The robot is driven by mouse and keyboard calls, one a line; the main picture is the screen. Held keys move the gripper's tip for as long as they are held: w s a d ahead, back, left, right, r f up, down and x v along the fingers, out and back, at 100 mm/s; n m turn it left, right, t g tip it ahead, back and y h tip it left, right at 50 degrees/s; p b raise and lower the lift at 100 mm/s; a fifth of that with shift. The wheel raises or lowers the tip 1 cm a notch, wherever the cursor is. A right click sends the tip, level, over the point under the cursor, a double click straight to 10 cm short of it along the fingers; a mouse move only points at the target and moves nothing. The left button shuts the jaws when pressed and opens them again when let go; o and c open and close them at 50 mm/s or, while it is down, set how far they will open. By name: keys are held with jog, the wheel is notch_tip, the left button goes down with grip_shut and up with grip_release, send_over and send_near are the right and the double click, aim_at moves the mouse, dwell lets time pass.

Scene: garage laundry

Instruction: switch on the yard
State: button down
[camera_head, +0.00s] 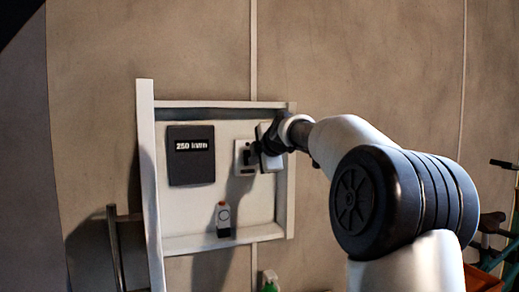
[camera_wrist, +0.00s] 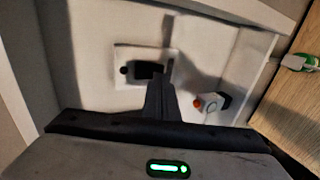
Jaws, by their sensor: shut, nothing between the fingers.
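A pale switch plate (camera_head: 240,170) with dark parts is fixed on the back panel of a white wall frame. It also shows in the wrist view, where the plate (camera_wrist: 122,81) carries a dark rectangular switch (camera_wrist: 148,71) and a small round dark spot. My gripper (camera_head: 254,154) is shut and empty, in front of the plate's right side. In the wrist view its dark fingers (camera_wrist: 163,85) overlap the right end of the switch and hide part of it. I cannot tell whether they touch it. No label for the yard is readable.
A dark meter box (camera_head: 191,168), reading about "250 kWh", hangs left of the plate. A small white and black device (camera_head: 223,214) with a red part sits below, near the frame's lower ledge (camera_head: 190,243). A green item (camera_head: 270,287) is under the frame. A bicycle stands far right.

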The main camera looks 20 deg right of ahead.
jog(key=shift+x, duration=1.15)
jog(key=f+b, duration=0.1)
jog(key=b, duration=0.2)
jog(key=shift+w+f+t, duration=0.2)
jog(key=shift+t, duration=0.1)
jog(key=shift+r+p, duration=0.5)
jog(key=shift+r, duration=0.15)
jog(key=shift+r+p, duration=0.45)
jog(key=shift+r, duration=0.3)
